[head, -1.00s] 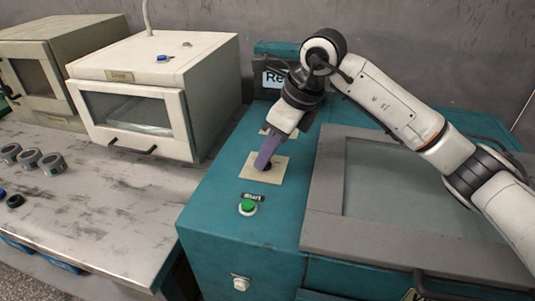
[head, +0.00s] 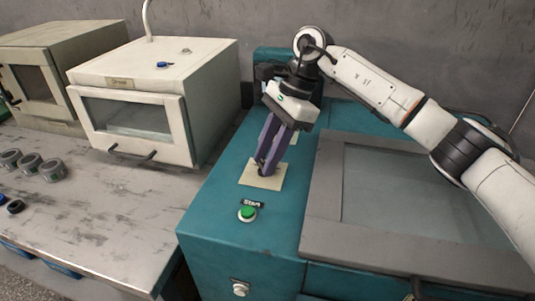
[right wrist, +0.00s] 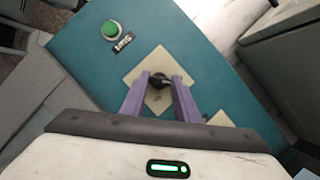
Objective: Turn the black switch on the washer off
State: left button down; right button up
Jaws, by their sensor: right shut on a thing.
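The black switch (right wrist: 158,80) sits on a cream square plate (head: 262,176) on top of the teal washer (head: 222,190). My right gripper (head: 265,168) reaches down to it from above. In the right wrist view its two purple fingers (right wrist: 157,84) stand on either side of the switch, shut on it. In the head view the fingers hide most of the switch. My left gripper is in neither view.
A green start button (head: 247,213) is on the washer in front of the plate. A grey-framed lid (head: 320,200) lies to the right. A white oven-like box (head: 215,100) stands on the table at left, with several grey rings (head: 30,163) near the left edge.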

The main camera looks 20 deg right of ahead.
jog(key=shift+w+r+n, duration=0.1)
jog(key=shift+n, duration=0.4)
jog(key=o, duration=1)
jog(key=shift+g, duration=0.3)
jog(key=shift+o, duration=0.2)
jog(key=s+v, duration=0.1)
jog(key=v, duration=0.9)
jog(key=shift+w, duration=0.45)
